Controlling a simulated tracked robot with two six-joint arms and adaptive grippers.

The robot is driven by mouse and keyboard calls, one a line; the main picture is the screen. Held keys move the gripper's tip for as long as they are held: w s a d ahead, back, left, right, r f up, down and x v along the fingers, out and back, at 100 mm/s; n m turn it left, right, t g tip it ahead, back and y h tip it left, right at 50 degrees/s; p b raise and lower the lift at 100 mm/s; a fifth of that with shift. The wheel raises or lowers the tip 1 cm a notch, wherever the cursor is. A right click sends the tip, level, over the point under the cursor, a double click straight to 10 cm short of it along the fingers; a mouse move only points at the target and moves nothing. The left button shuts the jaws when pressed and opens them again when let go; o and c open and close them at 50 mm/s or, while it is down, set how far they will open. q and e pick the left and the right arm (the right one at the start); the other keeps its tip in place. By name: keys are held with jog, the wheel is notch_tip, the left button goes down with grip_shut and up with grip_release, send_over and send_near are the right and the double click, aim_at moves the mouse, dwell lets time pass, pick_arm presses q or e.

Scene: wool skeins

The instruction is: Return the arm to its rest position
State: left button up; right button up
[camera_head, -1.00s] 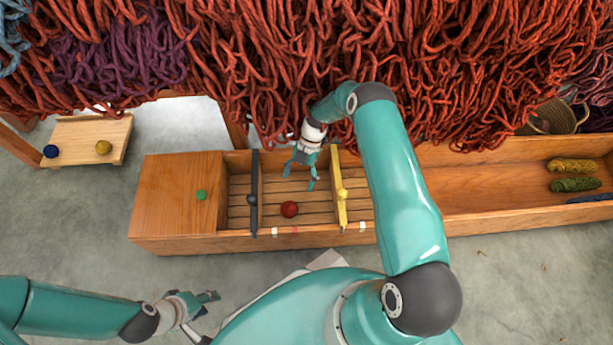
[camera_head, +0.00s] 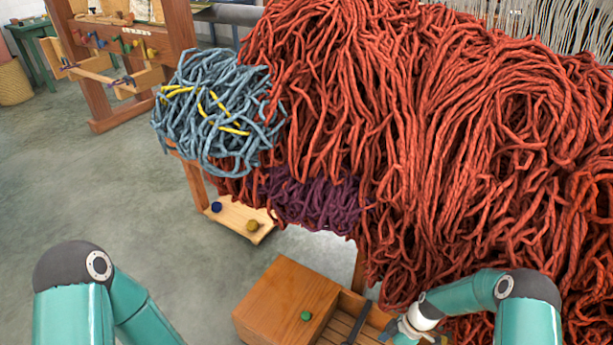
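My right arm comes in at the lower right, its elbow in front of the red wool. Its wrist hangs over the wooden trough (camera_head: 275,300). My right gripper (camera_head: 405,336) is only partly in view at the bottom edge, its fingertips cut off, so I cannot tell whether it is open or shut. My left arm stands at the lower left, elbow raised, over the grey floor. My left gripper is out of view. A green knob (camera_head: 306,316) sits on the trough's closed left end.
A large mass of red wool (camera_head: 450,130) fills the right and centre. A blue-grey skein (camera_head: 215,115) with yellow strands and purple wool (camera_head: 315,203) hang at its left. A small wooden tray (camera_head: 238,222) holds a blue and a yellow ball.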

jog(key=s+a+r+m+p, duration=0.3)
jog(key=s+r+m+p, duration=0.2)
jog(key=r, duration=0.6)
jog(key=s+a+r+m+t+p, duration=0.1)
jog(key=s+a+r+m+p, duration=0.2)
jog(key=r+p, duration=0.7)
jog(key=s+a+r+m+t+p, duration=0.1)
jog(key=s+a+r+m+p, duration=0.2)
jog(key=s+r+m+p, duration=0.4)
notch_tip(320, 180, up, 5)
jog(key=m+p, duration=0.1)
jog(key=m, duration=0.1)
jog(key=shift+a+m+h, duration=0.2)
jog(key=shift+m+h, duration=0.1)
jog(key=shift+h, duration=0.1)
